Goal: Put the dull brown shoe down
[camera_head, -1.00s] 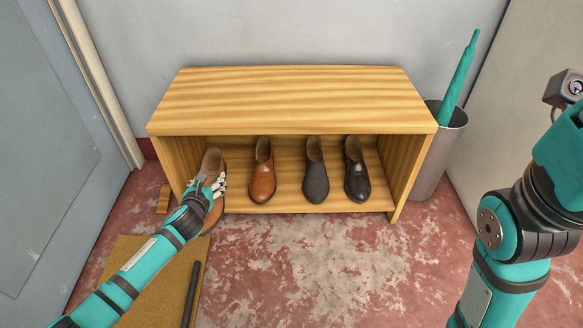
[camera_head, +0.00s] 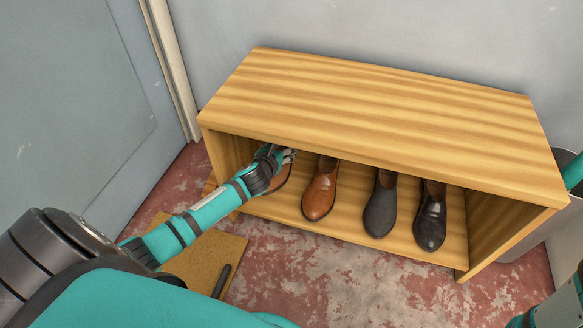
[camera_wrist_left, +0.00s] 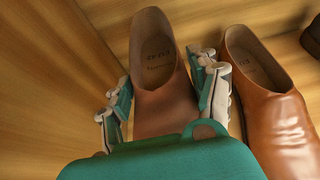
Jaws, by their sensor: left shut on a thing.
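The dull brown shoe (camera_wrist_left: 158,95) is between the fingers of my left gripper (camera_wrist_left: 164,90) in the left wrist view, its opening facing away from the wrist. In the head view the left gripper (camera_head: 286,155) is inside the left end of the wooden shoe bench (camera_head: 360,102), under its top. Only a small brown part of the shoe (camera_head: 281,180) shows there, behind the hand. The gripper is shut on the shoe. The shoe is over or on the shelf board; I cannot tell whether it touches. My right gripper is out of view.
A shiny tan shoe (camera_head: 320,190) stands close to the right of the held shoe. A dark grey shoe (camera_head: 381,207) and a black shoe (camera_head: 431,218) stand farther right. The bench's left side wall is close on the left. A mat (camera_head: 205,262) lies on the floor.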

